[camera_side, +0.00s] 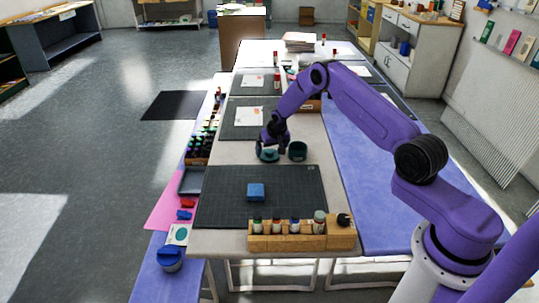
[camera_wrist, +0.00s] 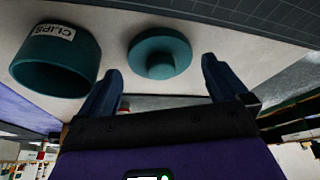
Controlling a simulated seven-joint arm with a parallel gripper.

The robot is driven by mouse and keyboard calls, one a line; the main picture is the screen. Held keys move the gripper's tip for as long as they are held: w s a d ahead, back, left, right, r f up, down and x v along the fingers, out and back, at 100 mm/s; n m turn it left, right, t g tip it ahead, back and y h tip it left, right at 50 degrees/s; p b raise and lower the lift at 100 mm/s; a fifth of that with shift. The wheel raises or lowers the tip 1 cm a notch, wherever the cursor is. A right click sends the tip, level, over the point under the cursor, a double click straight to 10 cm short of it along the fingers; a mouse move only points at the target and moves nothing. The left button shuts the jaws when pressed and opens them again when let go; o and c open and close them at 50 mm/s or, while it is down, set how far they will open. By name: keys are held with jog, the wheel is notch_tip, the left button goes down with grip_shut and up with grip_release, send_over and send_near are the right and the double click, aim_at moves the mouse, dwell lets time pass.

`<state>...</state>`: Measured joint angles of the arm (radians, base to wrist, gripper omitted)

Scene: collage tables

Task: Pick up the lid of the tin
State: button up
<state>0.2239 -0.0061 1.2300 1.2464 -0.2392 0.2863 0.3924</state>
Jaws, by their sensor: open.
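The teal lid (camera_wrist: 160,43) is round with a knob at its middle and lies knob up on the pale table, apart from the tin. In the side view the lid (camera_side: 268,155) shows under my gripper (camera_side: 271,146). The teal tin (camera_wrist: 56,68) stands beside it, open at the top, with a "CLIPS" label; it also shows in the side view (camera_side: 297,151). In the wrist view my gripper (camera_wrist: 161,68) is open and empty, its fingers spread to either side of the lid's knob. I cannot tell how high the fingertips are above the lid.
A dark cutting mat (camera_side: 300,190) with a blue block (camera_side: 256,192) lies in front. A wooden rack (camera_side: 300,237) of several bottles stands at the near edge. Another dark mat (camera_side: 230,126) lies behind the lid. Crates of bottles line the left side.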

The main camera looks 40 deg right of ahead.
jog(key=shift+x, duration=1.1)
jog(key=shift+w, duration=0.1)
jog(key=c, duration=0.8)
jog(key=shift+r, duration=0.1)
